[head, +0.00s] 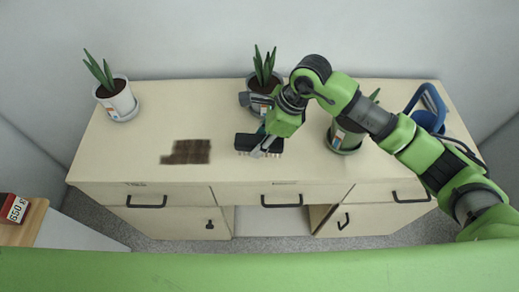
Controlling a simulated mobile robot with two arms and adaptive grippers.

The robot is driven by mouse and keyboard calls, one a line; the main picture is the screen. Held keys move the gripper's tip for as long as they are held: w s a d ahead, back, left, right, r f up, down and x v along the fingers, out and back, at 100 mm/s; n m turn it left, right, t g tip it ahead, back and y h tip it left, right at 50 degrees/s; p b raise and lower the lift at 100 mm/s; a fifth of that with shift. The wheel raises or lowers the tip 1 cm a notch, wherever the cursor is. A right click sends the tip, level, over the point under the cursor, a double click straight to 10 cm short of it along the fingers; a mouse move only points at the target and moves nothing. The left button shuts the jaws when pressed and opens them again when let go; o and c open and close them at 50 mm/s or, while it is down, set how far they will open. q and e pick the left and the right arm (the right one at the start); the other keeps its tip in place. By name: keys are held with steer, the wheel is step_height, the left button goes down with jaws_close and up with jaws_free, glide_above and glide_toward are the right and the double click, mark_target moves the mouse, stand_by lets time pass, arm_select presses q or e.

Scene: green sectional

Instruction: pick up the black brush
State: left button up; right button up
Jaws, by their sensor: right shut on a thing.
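The black brush (245,142) is on or just above the middle of the cabinet top, near its front edge. It looks like a dark block with pale bits along its lower edge. My right gripper (264,148) reaches in from the right and is shut on the brush from above. The gripper covers part of the brush, and I cannot tell whether the brush touches the surface. My left gripper is not in view.
On the pale cabinet (160,110) stand a potted plant (118,100) at left, another (260,85) behind my gripper, and a third pot (343,138) under my arm. A brown patch (188,152) lies left of the brush. A blue object (430,108) is at right.

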steer(key=s+r+b, duration=0.3)
steer(key=s+r, duration=0.5)
steer(key=s, duration=0.5)
steer(key=shift+s+r+b, duration=0.15)
steer(key=shift+r+b, duration=0.2)
steer(key=shift+o, duration=1)
